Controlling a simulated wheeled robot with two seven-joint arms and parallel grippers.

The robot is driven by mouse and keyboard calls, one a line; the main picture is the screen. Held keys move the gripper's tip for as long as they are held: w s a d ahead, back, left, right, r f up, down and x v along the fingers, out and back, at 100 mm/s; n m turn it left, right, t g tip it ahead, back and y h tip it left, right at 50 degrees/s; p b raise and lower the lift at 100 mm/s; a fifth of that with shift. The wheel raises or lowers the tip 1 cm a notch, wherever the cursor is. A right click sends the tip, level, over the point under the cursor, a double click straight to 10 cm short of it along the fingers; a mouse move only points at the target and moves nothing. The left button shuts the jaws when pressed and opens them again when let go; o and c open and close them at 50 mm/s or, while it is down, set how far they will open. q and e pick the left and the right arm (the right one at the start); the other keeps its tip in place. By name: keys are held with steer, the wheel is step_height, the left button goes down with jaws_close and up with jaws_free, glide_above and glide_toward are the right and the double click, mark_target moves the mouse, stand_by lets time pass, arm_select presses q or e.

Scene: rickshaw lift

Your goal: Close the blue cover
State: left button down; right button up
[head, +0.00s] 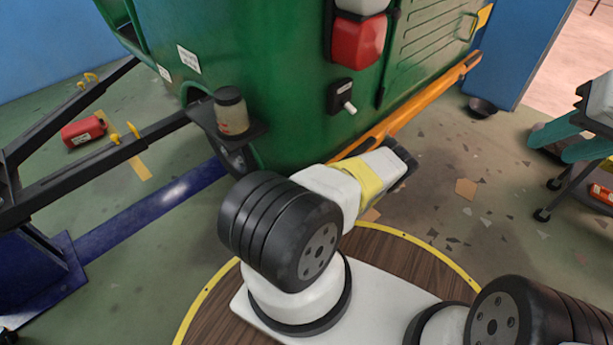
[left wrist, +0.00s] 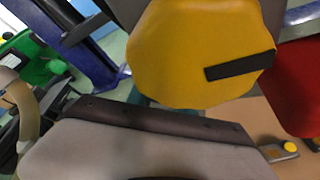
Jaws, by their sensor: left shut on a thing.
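I cannot make out a blue cover for certain in either view. The green rickshaw body (head: 270,80) fills the upper middle of the head view, with a red and white lamp (head: 358,35) on it. My arm, with white and yellow links, reaches toward its lower edge. My right gripper's fingertips cannot be made out. In the left wrist view, a grey panel with a dark edge (left wrist: 150,150) lies across the bottom, and a yellow rounded part (left wrist: 190,40) with a black bar is above it. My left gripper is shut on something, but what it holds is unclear.
A blue lift beam (head: 150,205) crosses the floor at left, near black lift arms (head: 105,145) and a red container (head: 84,131). A black bowl (head: 482,107) stands by the blue pillar. A cart (head: 580,140) is at right.

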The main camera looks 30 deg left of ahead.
arm_select(q)
steer(key=shift+w+d+f+m, duration=0.15)
steer(key=shift+w+d+m, duration=0.1)
steer(key=shift+m, duration=0.05)
steer(key=shift+s+a+r+m+g+y, duration=0.1)
steer(key=shift+s+r+m+g+y, duration=0.15)
steer(key=shift+m, duration=0.3)
steer(key=shift+s+a+r+m+g+y, duration=0.15)
steer(key=shift+s+m+g, duration=0.2)
steer(key=shift+m, duration=0.2)
steer(key=shift+s+r+m+g+y, duration=0.15)
steer(key=shift+s+m+g+y, duration=0.1)
steer(key=shift+m, duration=0.35)
steer(key=shift+s+r+m+g+y, duration=0.15)
steer(key=shift+s+m+y, duration=0.1)
steer(key=shift+m, duration=0.35)
